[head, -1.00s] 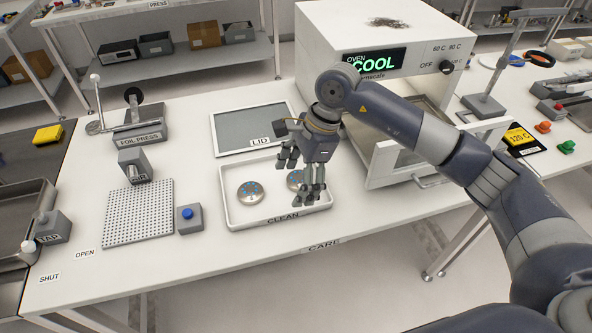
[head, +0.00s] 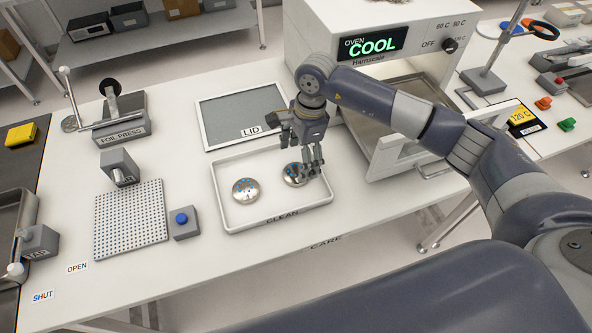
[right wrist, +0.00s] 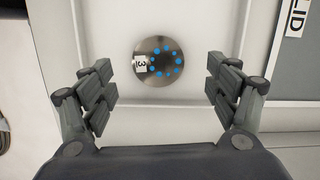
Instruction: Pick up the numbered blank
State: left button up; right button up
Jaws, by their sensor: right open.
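Two round metal blanks with blue dots lie flat in the white CLEAN tray (head: 222,212). The left blank (head: 245,190) is clear of my gripper. The right blank (head: 294,174) is partly covered by the fingers of my right gripper (head: 310,172). In the right wrist view a blank with a white label reading 3 (right wrist: 158,60) and a ring of blue dots lies ahead of the open fingers (right wrist: 158,95), roughly centred between them and not held. The other blank is outside that view. My left gripper is not in view.
A framed lid (head: 242,112) lies behind the tray. The oven (head: 372,40), reading COOL, stands behind right with its door (head: 430,150) open beside my arm. A perforated plate (head: 130,220), blue button block (head: 183,222) and foil press (head: 120,125) stand left.

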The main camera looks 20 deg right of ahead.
aim_at(296, 172)
jog(key=f+p, duration=0.1)
jog(key=f, duration=0.2)
jog(key=shift+s+a+f+p, duration=0.1)
jog(key=shift+s+a+p, duration=0.1)
jog(key=shift+p, duration=0.2)
jog(key=shift+f, duration=0.55)
jog(key=shift+w, duration=0.1)
jog(key=c, duration=1.6)
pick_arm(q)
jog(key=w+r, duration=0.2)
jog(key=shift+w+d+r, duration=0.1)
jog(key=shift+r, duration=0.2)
pick_arm(e)
jog(key=shift+o, duration=0.2)
